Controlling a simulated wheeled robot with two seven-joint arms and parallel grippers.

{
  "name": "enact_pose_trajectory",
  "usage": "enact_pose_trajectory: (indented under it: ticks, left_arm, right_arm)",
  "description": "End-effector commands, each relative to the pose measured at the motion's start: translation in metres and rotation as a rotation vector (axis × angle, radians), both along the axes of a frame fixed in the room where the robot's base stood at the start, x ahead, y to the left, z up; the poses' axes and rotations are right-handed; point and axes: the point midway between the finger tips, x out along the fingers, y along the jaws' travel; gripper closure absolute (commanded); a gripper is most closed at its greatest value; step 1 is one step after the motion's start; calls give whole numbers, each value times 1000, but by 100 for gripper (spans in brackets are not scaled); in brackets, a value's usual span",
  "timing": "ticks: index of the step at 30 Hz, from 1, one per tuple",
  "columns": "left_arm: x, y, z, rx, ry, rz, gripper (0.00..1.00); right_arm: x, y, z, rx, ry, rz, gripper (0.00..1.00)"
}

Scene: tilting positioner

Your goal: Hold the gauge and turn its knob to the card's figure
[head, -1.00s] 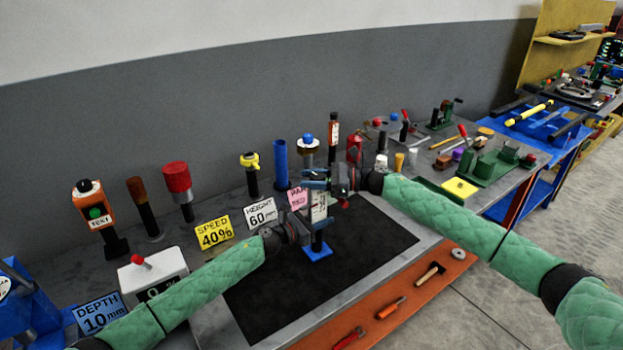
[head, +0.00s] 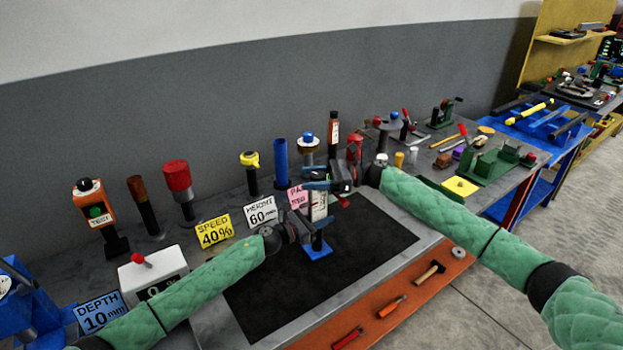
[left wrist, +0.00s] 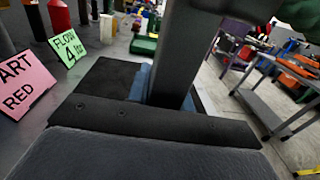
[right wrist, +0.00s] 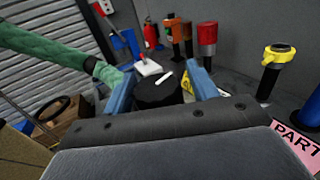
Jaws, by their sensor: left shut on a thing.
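The gauge stands upright as a dark post with a white face (head: 319,207) on a blue base (head: 317,251) on the black mat. My left gripper (head: 306,226) is shut on the gauge's post, which rises close in front in the left wrist view (left wrist: 182,60). My right gripper (head: 322,187) is at the top of the gauge. In the right wrist view its blue fingers (right wrist: 162,88) are open on either side of the round black knob (right wrist: 157,96), which has a white pointer line. Cards read SPEED 40% (head: 214,232), HEIGHT 60 mm (head: 261,212), DEPTH 10 mm (head: 101,313) and PART RED (left wrist: 20,84). The gauge's figures are too small to read.
Upright tools stand along the back, including a red-capped one (head: 177,175) and a blue tube (head: 281,163). A white box with a red-knobbed lever (head: 153,272) is at left. The black mat (head: 365,245) is clear right of the gauge. An orange strip with tools (head: 410,300) runs along the front.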

Motion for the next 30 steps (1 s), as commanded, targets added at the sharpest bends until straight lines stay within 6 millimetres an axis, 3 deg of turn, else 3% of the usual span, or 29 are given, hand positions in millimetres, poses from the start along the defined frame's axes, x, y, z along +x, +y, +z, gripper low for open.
enact_pose_trajectory:
  ticks: [9, 14, 30]
  left_arm:
    - [0, 0, -1, 0, 2, 0, 100]
    - [0, 0, -1, 0, 2, 0, 100]
    - [0, 0, -1, 0, 2, 1, 100]
  right_arm:
    - [-1, 0, 0, 0, 0, 2, 37]
    - [1, -11, -1, 1, 1, 1, 37]
    - [13, -103, -1, 0, 0, 0, 37]
